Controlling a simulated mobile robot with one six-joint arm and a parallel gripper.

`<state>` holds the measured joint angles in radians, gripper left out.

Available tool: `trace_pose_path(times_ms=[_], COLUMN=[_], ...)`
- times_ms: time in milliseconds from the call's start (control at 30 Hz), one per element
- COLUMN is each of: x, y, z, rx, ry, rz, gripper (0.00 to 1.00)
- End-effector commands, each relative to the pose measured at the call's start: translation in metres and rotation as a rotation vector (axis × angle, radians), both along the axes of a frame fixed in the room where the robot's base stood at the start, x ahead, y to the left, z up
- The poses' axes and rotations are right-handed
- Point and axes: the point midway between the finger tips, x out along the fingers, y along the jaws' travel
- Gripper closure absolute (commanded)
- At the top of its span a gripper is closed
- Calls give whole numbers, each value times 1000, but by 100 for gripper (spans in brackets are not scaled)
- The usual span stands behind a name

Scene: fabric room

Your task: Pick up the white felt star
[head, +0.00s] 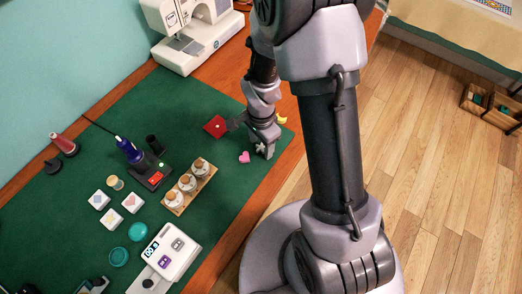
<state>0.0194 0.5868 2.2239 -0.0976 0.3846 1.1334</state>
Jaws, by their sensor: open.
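The white felt star (261,148) shows as a small pale shape right at my gripper, low on the right part of the green mat (110,110). It is partly hidden by a finger. My gripper (252,140) is open and reaches down over the mat, with its fingers close to the star. I cannot tell from this view whether the star lies between the fingers or touches one.
A pink heart (244,157), a red felt piece (214,127) and a yellow piece (282,120) lie close around my gripper. A wooden rack of jars (189,187) stands to the left. A white sewing machine (190,35) stands behind.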

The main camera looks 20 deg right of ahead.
Motion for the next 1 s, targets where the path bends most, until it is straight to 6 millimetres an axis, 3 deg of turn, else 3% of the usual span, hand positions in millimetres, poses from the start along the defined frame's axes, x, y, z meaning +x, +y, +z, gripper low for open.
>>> trace_pose_path(times_ms=[167, 200, 467, 1000], x=[1, 1, 0, 1], y=[0, 0, 0, 0], z=[-1, -1, -1, 0], rx=[0, 0, 1, 1], ry=[-2, -2, -2, -2], rz=[0, 0, 0, 0], gripper=[43, 47, 98, 100])
